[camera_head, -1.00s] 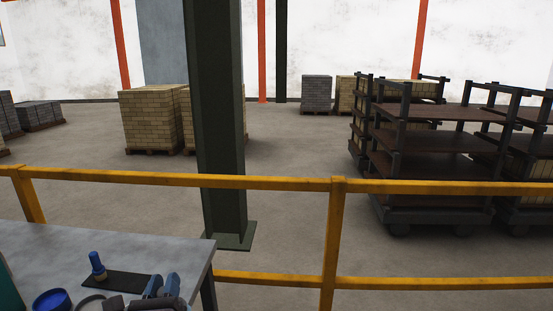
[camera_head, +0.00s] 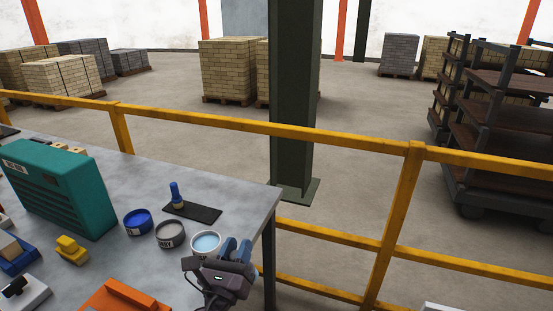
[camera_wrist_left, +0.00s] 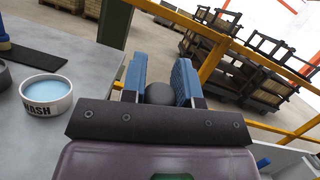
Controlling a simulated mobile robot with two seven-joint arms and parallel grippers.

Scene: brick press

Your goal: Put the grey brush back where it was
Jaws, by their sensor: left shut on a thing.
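My left gripper (camera_head: 236,250) is at the front right corner of the grey bench, just right of the white wash bowl (camera_head: 206,243). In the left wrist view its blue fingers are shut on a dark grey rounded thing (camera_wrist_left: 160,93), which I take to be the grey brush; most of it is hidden. A blue brush (camera_head: 177,196) stands upright on a black mat (camera_head: 205,213); the mat's right part is bare. A grey pot (camera_head: 170,235) and a blue pot (camera_head: 138,222) sit left of the wash bowl. My right gripper is not seen.
A teal crate-like box (camera_head: 62,187), a yellow block-shaped thing (camera_head: 70,250) and an orange thing (camera_head: 125,298) are on the bench to the left. A yellow railing (camera_head: 230,123) and a green column (camera_head: 293,110) stand behind the bench.

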